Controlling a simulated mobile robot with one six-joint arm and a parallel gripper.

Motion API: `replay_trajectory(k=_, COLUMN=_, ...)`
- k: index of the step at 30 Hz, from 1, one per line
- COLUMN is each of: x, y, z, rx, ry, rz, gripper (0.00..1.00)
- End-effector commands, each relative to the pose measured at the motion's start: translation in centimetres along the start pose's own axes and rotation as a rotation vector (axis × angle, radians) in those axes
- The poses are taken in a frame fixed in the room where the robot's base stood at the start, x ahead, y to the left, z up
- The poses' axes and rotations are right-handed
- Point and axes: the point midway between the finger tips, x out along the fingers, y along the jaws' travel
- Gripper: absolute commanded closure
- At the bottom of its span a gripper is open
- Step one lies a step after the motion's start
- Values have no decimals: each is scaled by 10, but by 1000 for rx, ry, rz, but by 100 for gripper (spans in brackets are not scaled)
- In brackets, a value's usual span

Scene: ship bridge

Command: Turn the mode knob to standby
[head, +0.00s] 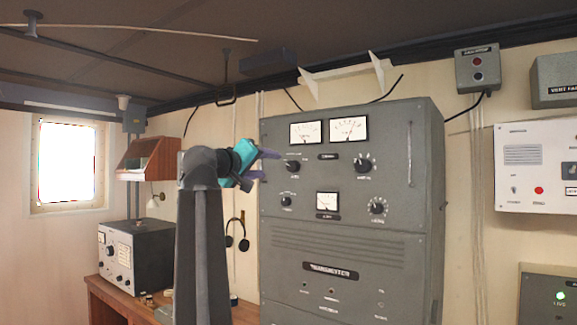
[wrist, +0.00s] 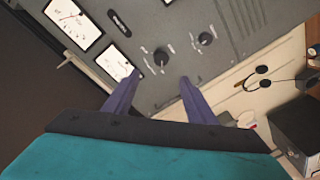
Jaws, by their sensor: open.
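My gripper (head: 266,164) is raised at the left edge of the grey transmitter cabinet, its purple fingers open and empty. In the wrist view my gripper (wrist: 160,76) has its fingertips apart, with the upper left black knob (wrist: 160,57) just beyond the gap between them. That knob also shows in the head view (head: 293,166), below the left meter, right of my fingers and apart from them. White labels surround it but are too small to read, so I cannot tell whether it is the mode knob. A lower left knob (head: 286,201) also shows in the wrist view (wrist: 206,38).
The cabinet (head: 340,248) also has an upper right knob (head: 363,165), a lower right knob (head: 377,206) and meters. Headphones (head: 237,234) hang on the wall left of it. A grey radio (head: 136,252) stands on a desk. The space before the cabinet face looks clear.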

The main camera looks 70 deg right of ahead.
Motion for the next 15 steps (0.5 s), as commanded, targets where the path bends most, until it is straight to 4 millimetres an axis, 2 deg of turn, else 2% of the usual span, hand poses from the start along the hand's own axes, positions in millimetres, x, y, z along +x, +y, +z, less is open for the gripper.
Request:
replay_trajectory(k=10, x=1, y=-1, z=0, rx=-1, ry=0, rz=-1, gripper=49)
replay_trajectory(k=15, x=10, y=0, z=-1, rx=-1, ry=-1, rz=0, gripper=49)
